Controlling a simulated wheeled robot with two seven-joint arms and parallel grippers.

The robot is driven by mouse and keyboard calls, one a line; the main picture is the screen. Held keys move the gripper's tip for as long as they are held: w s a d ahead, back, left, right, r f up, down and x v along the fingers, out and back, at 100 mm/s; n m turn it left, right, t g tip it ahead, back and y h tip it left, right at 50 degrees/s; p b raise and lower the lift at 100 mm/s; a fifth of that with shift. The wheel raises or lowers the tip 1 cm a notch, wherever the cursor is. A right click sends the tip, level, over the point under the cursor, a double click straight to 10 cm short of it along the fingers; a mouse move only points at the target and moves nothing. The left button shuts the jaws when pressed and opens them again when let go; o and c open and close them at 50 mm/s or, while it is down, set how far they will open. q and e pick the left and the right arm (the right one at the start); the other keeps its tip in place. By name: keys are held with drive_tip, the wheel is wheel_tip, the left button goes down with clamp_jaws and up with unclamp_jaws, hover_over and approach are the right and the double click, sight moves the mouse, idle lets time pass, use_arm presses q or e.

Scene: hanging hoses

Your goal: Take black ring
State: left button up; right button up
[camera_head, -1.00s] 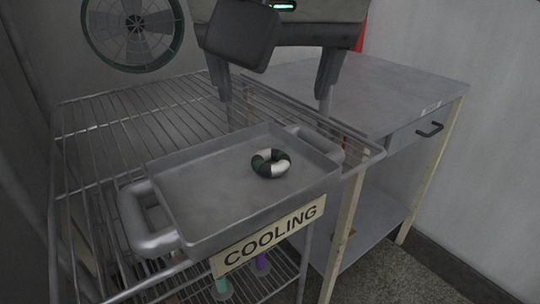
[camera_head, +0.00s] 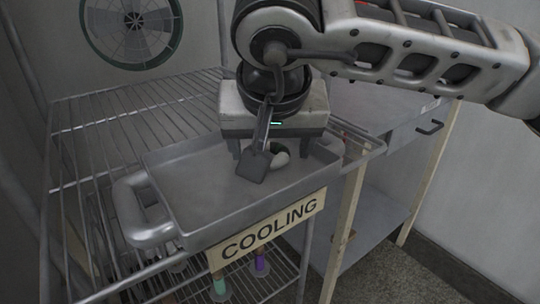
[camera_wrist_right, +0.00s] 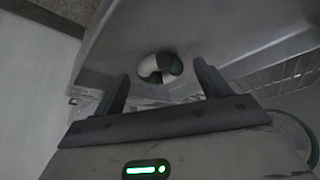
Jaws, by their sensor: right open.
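The ring (camera_head: 282,159) is banded dark green-black and white and lies on the grey metal tray (camera_head: 190,205). My right gripper (camera_head: 272,154) is over the tray in the head view and hides much of the ring. In the right wrist view the ring (camera_wrist_right: 149,67) shows between the two open fingers (camera_wrist_right: 162,76), a little beyond their tips. The fingers appear apart from the ring, with nothing held. My left gripper is not in view.
The tray has raised walls and loop handles (camera_head: 146,232) and sits on a wire rack (camera_head: 110,125) with a "COOLING" sign (camera_head: 268,230). A grey-topped table (camera_head: 365,110) stands to the right. Coloured spools (camera_head: 260,264) are on the lower shelf.

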drive_tip(key=shift+w, duration=0.1)
drive_tip(key=shift+c, duration=0.3)
drive_tip(key=c, duration=1)
drive_tip(key=shift+r, duration=0.1)
